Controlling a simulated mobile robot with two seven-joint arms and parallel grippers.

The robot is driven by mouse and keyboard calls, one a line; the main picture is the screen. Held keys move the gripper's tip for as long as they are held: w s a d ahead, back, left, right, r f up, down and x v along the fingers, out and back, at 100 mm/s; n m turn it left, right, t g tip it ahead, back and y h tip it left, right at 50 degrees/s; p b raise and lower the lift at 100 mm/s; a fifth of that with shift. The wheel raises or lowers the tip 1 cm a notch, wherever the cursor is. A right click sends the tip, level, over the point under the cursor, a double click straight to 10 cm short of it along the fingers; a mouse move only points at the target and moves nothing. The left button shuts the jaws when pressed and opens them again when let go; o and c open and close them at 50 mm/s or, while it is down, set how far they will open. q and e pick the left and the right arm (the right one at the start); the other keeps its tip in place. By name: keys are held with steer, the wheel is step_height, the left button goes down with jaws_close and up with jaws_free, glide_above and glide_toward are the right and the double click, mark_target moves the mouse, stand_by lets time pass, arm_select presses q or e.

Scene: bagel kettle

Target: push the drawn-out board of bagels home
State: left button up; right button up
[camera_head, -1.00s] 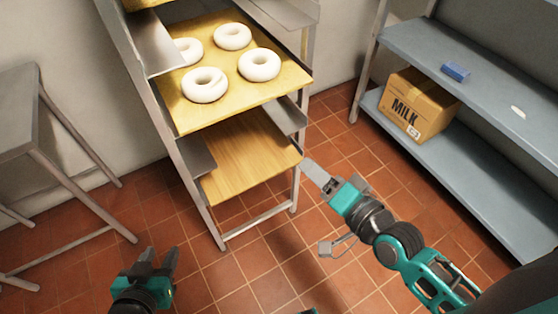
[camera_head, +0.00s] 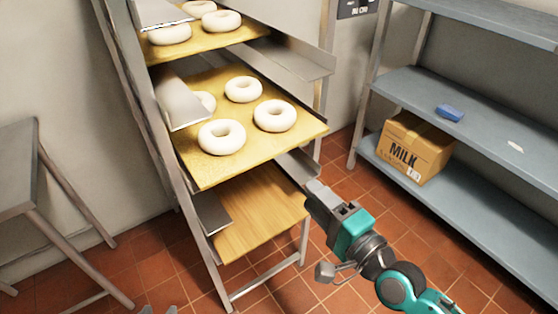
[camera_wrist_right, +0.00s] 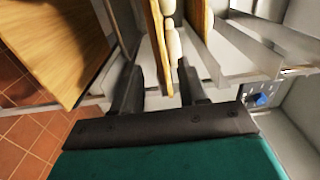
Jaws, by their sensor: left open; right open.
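The board of bagels (camera_head: 262,153) rests in the middle of the rack and juts out at its front. Several white bagels lie on it, such as the front one (camera_head: 221,137); one is partly hidden by a metal side rail. My right gripper (camera_head: 316,192) is below this board's right front corner, beside the rack, and holds nothing. In the right wrist view its two fingers (camera_wrist_right: 157,88) are spread, with a board edge and bagels beyond the gap. Of my left gripper (camera_head: 160,310), only the fingertips show at the bottom edge, away from the rack.
Another bagel board (camera_head: 215,42) is above, and a bare board (camera_head: 255,220) below. The rack's right front post stands close to my right gripper. Blue-grey shelves (camera_head: 420,95) with a milk carton box (camera_head: 412,148) stand right, a metal table (camera_head: 20,170) left.

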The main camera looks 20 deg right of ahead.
mark_target(273, 156)
steer(key=b+x, duration=0.1)
steer(key=x, duration=1.5)
steer(key=shift+c, duration=0.3)
jaws_close()
steer(key=shift+w, duration=0.1)
